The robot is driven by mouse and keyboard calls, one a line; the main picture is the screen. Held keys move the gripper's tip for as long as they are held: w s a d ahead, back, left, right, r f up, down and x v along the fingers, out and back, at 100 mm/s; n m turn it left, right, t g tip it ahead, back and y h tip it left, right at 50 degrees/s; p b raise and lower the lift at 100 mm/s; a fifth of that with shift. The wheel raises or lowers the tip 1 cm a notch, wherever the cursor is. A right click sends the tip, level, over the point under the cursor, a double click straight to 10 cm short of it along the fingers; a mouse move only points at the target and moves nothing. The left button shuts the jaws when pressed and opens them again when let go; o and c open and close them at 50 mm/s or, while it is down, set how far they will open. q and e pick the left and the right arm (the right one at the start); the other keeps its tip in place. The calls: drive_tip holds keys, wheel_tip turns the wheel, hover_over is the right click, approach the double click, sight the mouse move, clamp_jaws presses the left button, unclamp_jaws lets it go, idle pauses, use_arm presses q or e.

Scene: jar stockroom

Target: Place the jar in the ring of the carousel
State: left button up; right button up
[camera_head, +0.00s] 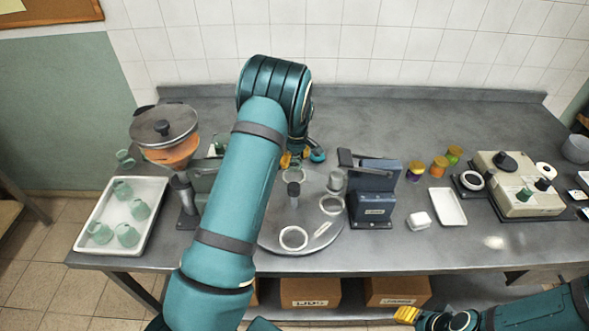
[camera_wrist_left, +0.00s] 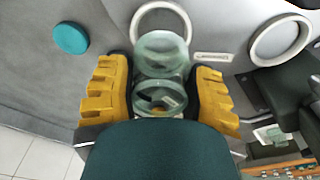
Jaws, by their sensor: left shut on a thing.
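A clear greenish glass jar (camera_wrist_left: 162,52) is between the yellow fingers of my left gripper (camera_wrist_left: 163,82), which is shut on it. In the head view my left gripper (camera_head: 296,160) shows at the back of the carousel (camera_head: 275,246), partly behind my arm; the jar is not clearly seen there. In the left wrist view a pale ring (camera_wrist_left: 146,12) shows just beyond the jar, which overlaps its near part. I cannot tell the jar's height over it. The carousel's front ring (camera_head: 284,246) looks empty. My right gripper (camera_head: 408,314) is at the lower right, its opening unclear.
A dark blue device (camera_head: 376,190) stands at the carousel's right edge. A post (camera_head: 293,200) rises from the carousel. A white tray (camera_head: 92,216) with several greenish jars is at left, beside a funnel-like stand (camera_head: 184,195). Small coloured jars (camera_head: 439,166) stand to the right.

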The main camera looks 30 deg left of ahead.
sight(294, 177)
use_arm(q)
drive_tip(key=shift+w+f, duration=0.1)
drive_tip(key=shift+f, duration=0.75)
wheel_tip(294, 177, down, 3)
drive_tip(key=shift+r, duration=0.15)
drive_tip(key=shift+f, duration=0.45)
drive_tip(key=shift+f, duration=0.1)
drive_tip(key=o, duration=1.1)
drive_tip(key=shift+o, duration=0.2)
